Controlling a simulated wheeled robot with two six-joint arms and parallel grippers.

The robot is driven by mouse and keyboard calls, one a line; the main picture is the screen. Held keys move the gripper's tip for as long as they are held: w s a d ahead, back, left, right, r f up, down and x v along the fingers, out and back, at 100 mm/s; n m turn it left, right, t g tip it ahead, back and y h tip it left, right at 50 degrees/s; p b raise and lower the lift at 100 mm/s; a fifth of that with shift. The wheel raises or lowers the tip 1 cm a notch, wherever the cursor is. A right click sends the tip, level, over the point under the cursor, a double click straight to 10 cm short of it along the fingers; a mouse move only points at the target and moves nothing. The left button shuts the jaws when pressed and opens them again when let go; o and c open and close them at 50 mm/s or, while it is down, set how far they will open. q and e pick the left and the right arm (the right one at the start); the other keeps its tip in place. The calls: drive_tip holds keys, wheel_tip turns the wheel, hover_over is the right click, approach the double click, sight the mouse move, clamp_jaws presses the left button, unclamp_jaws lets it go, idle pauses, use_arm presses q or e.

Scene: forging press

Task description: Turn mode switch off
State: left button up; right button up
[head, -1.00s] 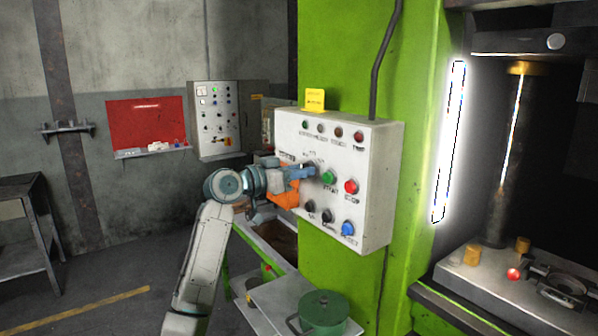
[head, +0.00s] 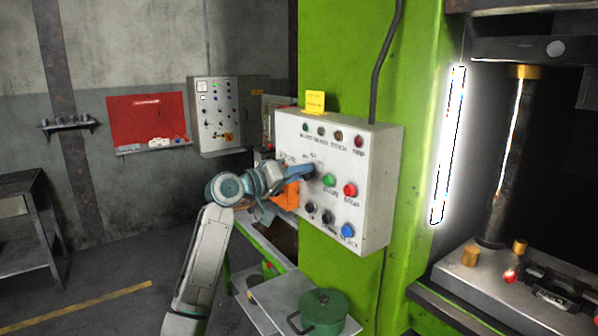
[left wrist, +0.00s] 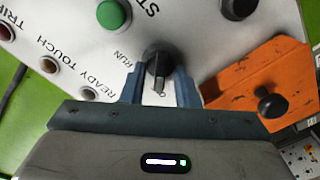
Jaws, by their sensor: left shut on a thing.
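The mode switch is a black rotary knob on the white control box (head: 374,190), seen close in the left wrist view as the knob (left wrist: 158,62). A "RUN" label is printed beside it, with further lettering partly hidden by my fingers. My left gripper (head: 306,172) has its blue fingers on both sides of the knob, shut on it; the fingers also show in the left wrist view (left wrist: 160,88). The knob's pointer end lies between the fingers, towards the gripper body. My right gripper is not in view.
Close by on the box are a green button (head: 328,180), a red button (head: 350,189) and a blue button (head: 347,230). An orange plate (left wrist: 262,78) with a black knob sits beside the switch. A green pot (head: 322,312) stands below.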

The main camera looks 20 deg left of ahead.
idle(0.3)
use_arm(q)
drive_tip(key=o, duration=0.6)
drive_tip(key=shift+a, duration=0.1)
drive_tip(key=shift+b+v, duration=2.6)
drive_tip(key=shift+v, duration=2.75)
